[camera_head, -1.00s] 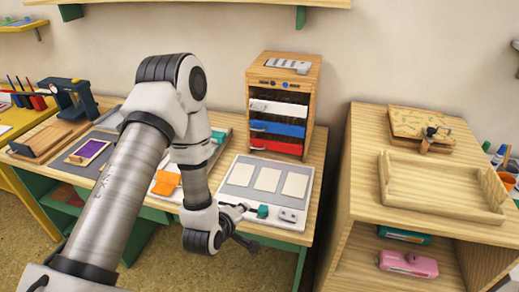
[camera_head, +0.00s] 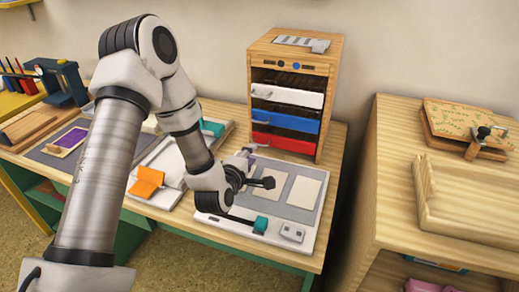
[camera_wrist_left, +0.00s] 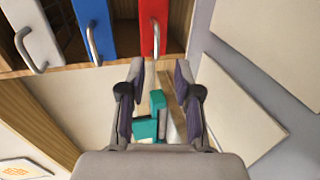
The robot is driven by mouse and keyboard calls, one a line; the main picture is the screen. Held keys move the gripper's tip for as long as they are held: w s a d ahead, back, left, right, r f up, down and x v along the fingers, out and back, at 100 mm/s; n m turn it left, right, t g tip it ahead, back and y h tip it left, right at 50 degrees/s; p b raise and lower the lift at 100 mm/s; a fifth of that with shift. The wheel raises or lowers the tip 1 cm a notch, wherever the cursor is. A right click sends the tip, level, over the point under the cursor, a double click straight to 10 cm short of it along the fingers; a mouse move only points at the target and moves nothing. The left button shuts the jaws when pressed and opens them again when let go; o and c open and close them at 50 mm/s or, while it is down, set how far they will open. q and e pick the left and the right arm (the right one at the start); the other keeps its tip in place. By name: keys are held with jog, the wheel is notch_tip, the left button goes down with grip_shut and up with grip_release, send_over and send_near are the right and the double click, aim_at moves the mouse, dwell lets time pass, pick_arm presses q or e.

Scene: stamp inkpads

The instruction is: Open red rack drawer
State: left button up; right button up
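The wooden rack (camera_head: 327,100) stands at the back of the table with white (camera_head: 287,96), blue (camera_head: 286,120) and red drawers (camera_head: 284,143) stacked from top to bottom. The red drawer is lowest and looks shut. My left gripper (camera_head: 259,167) is in front of it, above the grey board, with its fingers apart and empty. In the left wrist view, the red drawer (camera_wrist_left: 150,20) and its metal handle (camera_wrist_left: 156,40) lie just beyond the open fingertips (camera_wrist_left: 160,72). The fingers do not touch the handle. My right gripper is not in view.
A grey board (camera_head: 215,200) with pale cards lies below my left gripper. A teal block (camera_head: 260,225) sits at its front; teal parts (camera_wrist_left: 152,118) show between the fingers in the wrist view. A wooden cabinet (camera_head: 385,215) with a tray (camera_head: 465,215) stands on the right.

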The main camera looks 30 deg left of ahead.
pick_arm(q)
jog(key=x, duration=0.6)
jog(key=shift+w+r, duration=0.15)
jog(key=shift+w, duration=0.1)
jog(key=shift+s+r, duration=0.1)
jog(key=shift+c, duration=0.7)
grip_shut()
